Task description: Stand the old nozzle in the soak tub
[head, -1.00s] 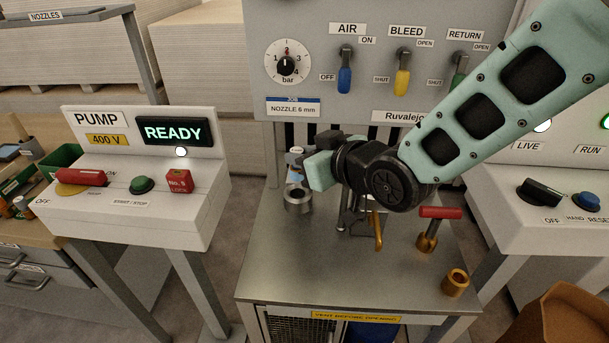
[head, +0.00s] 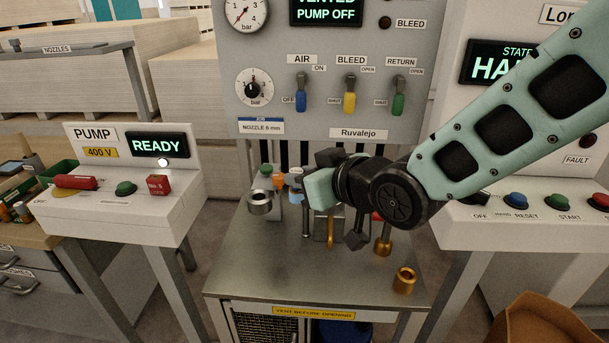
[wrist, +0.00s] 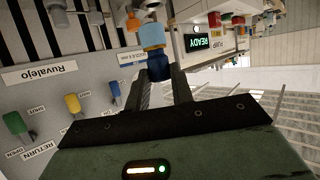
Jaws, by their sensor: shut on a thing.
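My gripper (wrist: 160,86) is shut on a small piece with a dark blue end (wrist: 158,67) and orange and pale blue bands, which I take for the old nozzle. In the head view this piece (head: 296,195) shows just left of my pale green gripper body, above the bench, partly hidden by it. A metal ring-shaped holder (head: 260,203) stands to its left. A blue container (head: 343,331) shows in part under the bench; I cannot tell whether it is the soak tub.
The steel bench (head: 260,270) has free room at its front. A brass cup (head: 404,281) and a brass fitting (head: 383,247) stand at its right. The valve panel (head: 330,110) rises behind. The pump console (head: 130,215) is left, and a cardboard box (head: 545,320) lower right.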

